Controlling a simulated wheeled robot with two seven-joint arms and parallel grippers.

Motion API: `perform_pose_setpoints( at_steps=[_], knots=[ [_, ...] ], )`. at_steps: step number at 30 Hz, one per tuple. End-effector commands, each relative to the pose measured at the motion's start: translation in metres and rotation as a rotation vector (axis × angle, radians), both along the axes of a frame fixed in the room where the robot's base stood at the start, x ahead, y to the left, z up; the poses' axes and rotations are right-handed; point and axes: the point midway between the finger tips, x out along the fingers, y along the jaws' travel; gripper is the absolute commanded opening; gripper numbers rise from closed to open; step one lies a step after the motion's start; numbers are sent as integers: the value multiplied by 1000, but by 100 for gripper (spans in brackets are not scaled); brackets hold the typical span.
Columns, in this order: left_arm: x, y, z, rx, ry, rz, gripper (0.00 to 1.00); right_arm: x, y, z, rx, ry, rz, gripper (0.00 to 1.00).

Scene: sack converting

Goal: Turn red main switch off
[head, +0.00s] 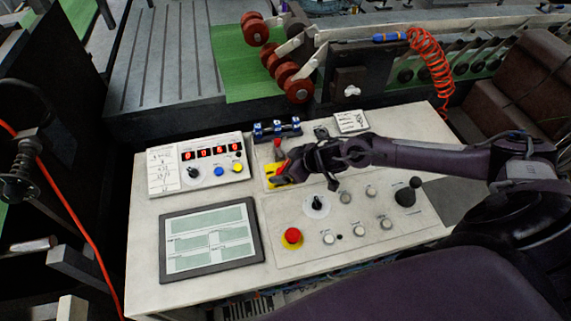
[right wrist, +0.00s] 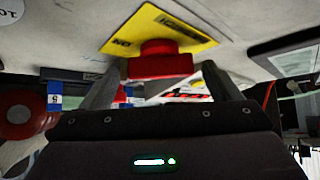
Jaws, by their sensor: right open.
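The red main switch (right wrist: 160,66) sits on a yellow plate (right wrist: 168,28) marked ON in the right wrist view. Its red handle lies crosswise in that picture. My right gripper (right wrist: 160,80) is open, with one finger on each side of the handle; I cannot tell whether either finger touches it. In the head view my right gripper (head: 284,174) is over the yellow plate (head: 270,183) and partly hides the switch. My left gripper is in neither view.
The console also carries a tablet screen (head: 211,239), a red mushroom button (head: 292,236), a black joystick (head: 408,195) and a red digital display (head: 212,152). Blue clamps (head: 277,128) stand behind the switch. A coiled red hose (head: 430,60) hangs farther back.

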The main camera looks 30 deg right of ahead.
Motion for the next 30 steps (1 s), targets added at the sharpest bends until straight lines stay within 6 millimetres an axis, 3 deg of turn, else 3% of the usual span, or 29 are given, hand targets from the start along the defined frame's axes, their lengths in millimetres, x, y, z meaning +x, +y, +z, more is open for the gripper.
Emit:
perform_pose_setpoints(
  at_steps=[3, 8, 18, 30],
  knots=[
    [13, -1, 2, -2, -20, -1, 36, 1, 1, -2, 0, 1, 1, 84],
    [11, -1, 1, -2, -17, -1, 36, 1, 1, -1, 0, 1, 1, 84],
    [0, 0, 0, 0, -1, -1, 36, 0, 0, -1, -1, 1, 0, 39],
    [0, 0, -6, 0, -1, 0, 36, 2, -1, -3, -3, -1, 79, 39]
  ],
)
